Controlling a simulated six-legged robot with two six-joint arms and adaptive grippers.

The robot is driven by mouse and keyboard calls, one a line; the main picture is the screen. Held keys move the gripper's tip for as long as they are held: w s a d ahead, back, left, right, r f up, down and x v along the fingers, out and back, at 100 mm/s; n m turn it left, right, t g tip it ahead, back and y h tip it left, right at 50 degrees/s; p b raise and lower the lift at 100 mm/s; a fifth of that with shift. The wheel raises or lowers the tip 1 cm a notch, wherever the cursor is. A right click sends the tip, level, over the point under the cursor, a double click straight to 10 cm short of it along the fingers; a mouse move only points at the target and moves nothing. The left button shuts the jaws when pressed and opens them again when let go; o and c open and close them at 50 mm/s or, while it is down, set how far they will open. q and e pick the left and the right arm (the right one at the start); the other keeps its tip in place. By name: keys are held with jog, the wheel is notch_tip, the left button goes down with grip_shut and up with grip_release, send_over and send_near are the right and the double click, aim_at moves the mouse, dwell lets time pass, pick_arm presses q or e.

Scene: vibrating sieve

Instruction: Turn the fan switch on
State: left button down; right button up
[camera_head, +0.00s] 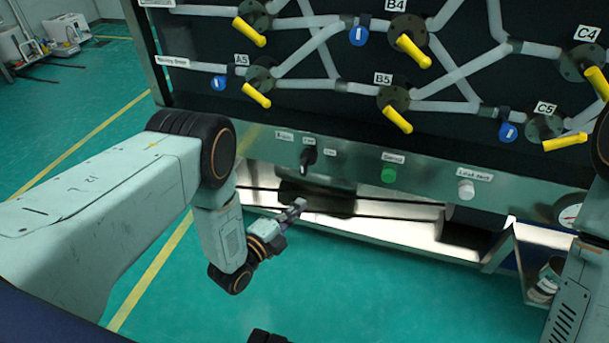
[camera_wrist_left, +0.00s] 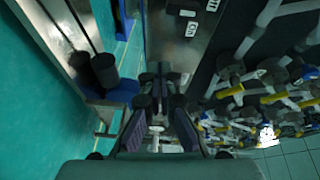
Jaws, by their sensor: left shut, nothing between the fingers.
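The fan switch (camera_head: 309,158) is a black rotary knob on the metal strip below the pipe board, with small labels around it. My left gripper (camera_head: 297,207) is below the knob in the head view, apart from it in the picture. Its fingers are shut and empty. In the left wrist view the closed fingers (camera_wrist_left: 160,83) point toward the dark panel, and small white labels (camera_wrist_left: 190,28) show beyond them. I cannot make out the knob clearly there. My right arm shows at the right edge of the head view, but its gripper is out of view.
A green button (camera_head: 389,174) and a white button (camera_head: 466,190) sit to the right of the knob. Yellow valve handles (camera_head: 397,119) stick out from the board above. A can (camera_head: 545,280) stands at the lower right. Green floor lies open at the front.

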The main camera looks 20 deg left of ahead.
aim_at(306, 163)
pick_arm(q)
jog(key=shift+s+d+r+m, duration=0.2)
jog(key=shift+r+m, duration=0.25)
jog(key=shift+m, duration=0.45)
jog(key=w+b, duration=0.5)
jog(key=w, duration=0.4)
jog(key=shift+w+a, duration=0.25)
jog(key=shift+a+m, duration=0.1)
jog(key=shift+m, duration=0.5)
